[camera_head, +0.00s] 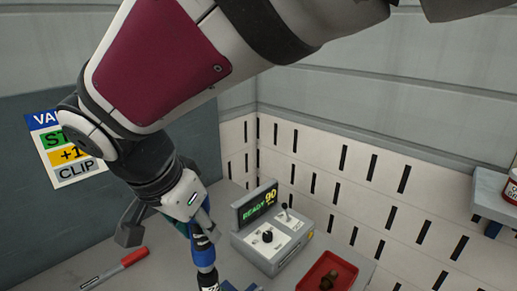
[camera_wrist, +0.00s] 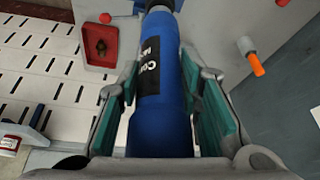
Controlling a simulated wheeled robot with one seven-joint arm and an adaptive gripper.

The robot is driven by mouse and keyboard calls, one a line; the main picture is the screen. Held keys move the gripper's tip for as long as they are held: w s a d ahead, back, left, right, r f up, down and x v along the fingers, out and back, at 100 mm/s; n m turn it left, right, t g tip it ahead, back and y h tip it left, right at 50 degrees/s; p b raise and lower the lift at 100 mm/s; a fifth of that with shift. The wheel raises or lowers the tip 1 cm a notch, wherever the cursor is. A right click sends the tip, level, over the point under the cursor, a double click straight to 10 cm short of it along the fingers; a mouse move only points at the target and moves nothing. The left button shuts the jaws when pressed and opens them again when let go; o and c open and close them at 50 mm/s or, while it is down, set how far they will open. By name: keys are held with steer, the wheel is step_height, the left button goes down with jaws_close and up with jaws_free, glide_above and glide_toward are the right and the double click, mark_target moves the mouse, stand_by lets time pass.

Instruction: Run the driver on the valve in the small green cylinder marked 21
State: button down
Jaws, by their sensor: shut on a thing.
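My gripper (camera_head: 198,222) points down over the bench in the head view, partly hidden by its own arm links. It is shut on a blue driver (camera_head: 203,253), which hangs roughly upright with its dark lower end near the bottom edge of the picture. In the wrist view the driver (camera_wrist: 160,120) lies between the teal-padded jaws of my gripper (camera_wrist: 160,85), with a black label on its body. The driver's far end is cut off at the top of that view. I see no small green cylinder marked 21 and cannot tell what is under the driver.
A grey control box (camera_head: 270,245) shows "READY 90" on its display (camera_head: 258,207). A red tray (camera_head: 312,280) holds a small brown part (camera_head: 329,280). A poster (camera_head: 65,150) hangs behind; a shelf (camera_head: 492,200) juts out right.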

steer(key=shift+f, duration=0.5)
steer(key=shift+r, duration=0.15)
stand_by(0.6)
steer(key=shift+f+p, duration=0.85)
steer(key=shift+p, duration=1.05)
stand_by(2.8)
steer(key=shift+r, duration=0.1)
stand_by(0.4)
step_height(320, 180, up, 6)
steer(key=p, duration=0.3)
steer(key=shift+r+p, duration=0.15)
steer(key=shift+p, duration=0.2)
stand_by(0.6)
